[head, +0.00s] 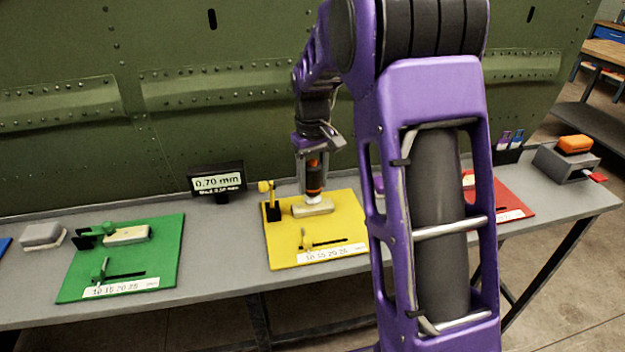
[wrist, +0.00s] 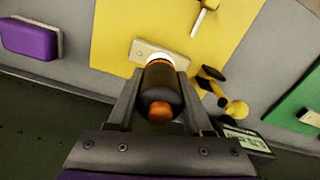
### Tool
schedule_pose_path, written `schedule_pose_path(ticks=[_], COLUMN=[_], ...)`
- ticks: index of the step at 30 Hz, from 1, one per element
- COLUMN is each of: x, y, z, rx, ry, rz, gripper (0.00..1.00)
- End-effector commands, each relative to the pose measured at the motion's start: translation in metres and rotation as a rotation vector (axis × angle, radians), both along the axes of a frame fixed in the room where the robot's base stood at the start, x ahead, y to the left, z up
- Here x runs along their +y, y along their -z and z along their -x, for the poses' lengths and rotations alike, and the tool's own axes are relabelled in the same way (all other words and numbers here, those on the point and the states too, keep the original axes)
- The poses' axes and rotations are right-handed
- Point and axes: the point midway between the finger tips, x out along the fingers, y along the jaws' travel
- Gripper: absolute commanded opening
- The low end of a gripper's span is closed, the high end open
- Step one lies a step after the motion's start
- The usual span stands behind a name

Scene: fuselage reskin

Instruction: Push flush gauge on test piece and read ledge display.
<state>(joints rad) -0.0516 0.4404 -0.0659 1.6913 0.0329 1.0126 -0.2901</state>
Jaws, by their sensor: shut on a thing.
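My gripper (head: 314,168) is shut on the flush gauge (head: 314,184), a dark cylinder with orange bands and a white foot. The gauge stands upright, its white foot at the pale test piece (head: 319,209) and apparently touching it. The test piece lies on the yellow board (head: 285,250). In the wrist view the gauge (wrist: 160,92) sits between both fingers, and its foot covers part of the test piece (wrist: 146,48). The ledge display (head: 217,183) reads 0.70 mm; its smaller second line is not clearly legible.
A yellow-handled clamp (head: 270,205) stands just left of the test piece. A green board (head: 165,235) with another pale piece lies left, a red board (head: 510,200) right, partly behind my arm. A grey box with an orange item (head: 575,144) is at far right. The green fuselage wall (head: 220,110) rises behind.

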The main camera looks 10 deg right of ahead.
Motion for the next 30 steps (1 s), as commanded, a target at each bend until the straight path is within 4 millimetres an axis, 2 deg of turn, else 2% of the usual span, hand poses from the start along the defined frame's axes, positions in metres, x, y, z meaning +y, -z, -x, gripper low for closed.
schedule_pose_path(ticks=[1, 18, 30], x=[0.000, 0.000, 0.000], y=[-0.009, -0.053, -0.053], z=[0.000, -0.001, -0.001], rx=[-0.002, -0.004, -0.003], ry=[0.000, 0.001, 0.000], rz=[-0.001, 0.000, 0.000], gripper=[0.00, 0.00, 0.00])
